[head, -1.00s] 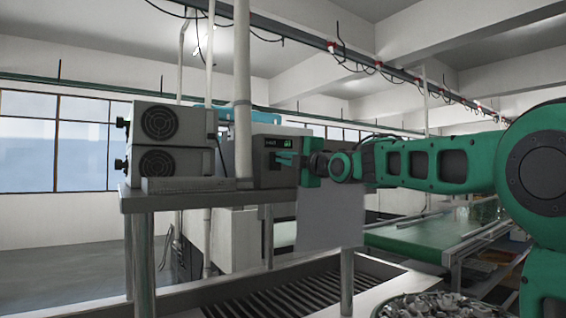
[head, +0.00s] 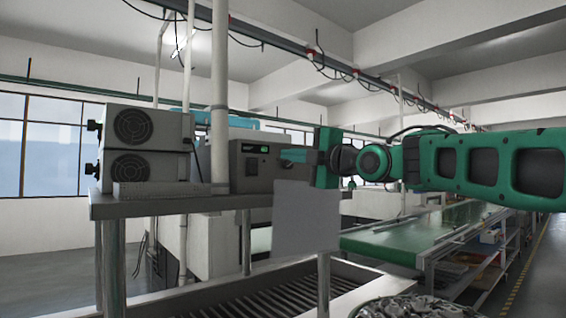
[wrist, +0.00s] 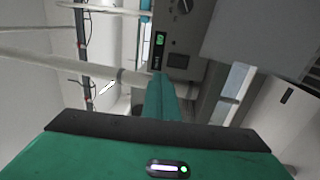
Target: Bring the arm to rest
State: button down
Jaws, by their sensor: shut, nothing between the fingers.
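My green arm reaches in from the right edge in the head view, with my gripper (head: 290,157) pointing left. The gripper is shut and empty, in front of the grey control box (head: 251,168) with a small green display. I cannot tell from the head view how close the fingertips are to the box. In the wrist view my gripper (wrist: 160,84) shows as green shut fingers pointing up the picture, with the control box (wrist: 183,38) beyond them.
Two stacked fan units (head: 145,139) stand on the metal table (head: 160,207) at left. A white vertical pipe (head: 219,90) rises beside the box. A grey panel (head: 306,220) hangs below my gripper. A green conveyor (head: 385,241) and a bin of metal parts (head: 405,308) lie to the right.

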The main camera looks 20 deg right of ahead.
dwell(0.4)
jog(key=s+d+f+m+g+h, duration=0.25)
jog(key=d+f+m, duration=0.2)
jog(key=f, duration=0.55)
jog(key=s+d+f+m+g+h, duration=0.25)
jog(key=s+d+f+m, duration=0.2)
jog(key=f, duration=0.45)
jog(key=s+d+f+m+g+h, duration=0.25)
jog(key=f+m, duration=0.25)
jog(key=f, duration=0.5)
jog(key=s+d+f+m+g, duration=0.1)
jog(key=s+f+m+g, duration=0.4)
jog(key=s+f, duration=0.5)
jog(key=s+d+f+m+g+y, duration=0.1)
jog(key=s+f+m+g, duration=0.5)
jog(key=s, duration=1.2)
notch_tip(320, 180, down, 5)
jog(key=m, duration=0.3)
jog(key=shift+s+f, duration=0.2)
jog(key=shift+s, duration=0.2)
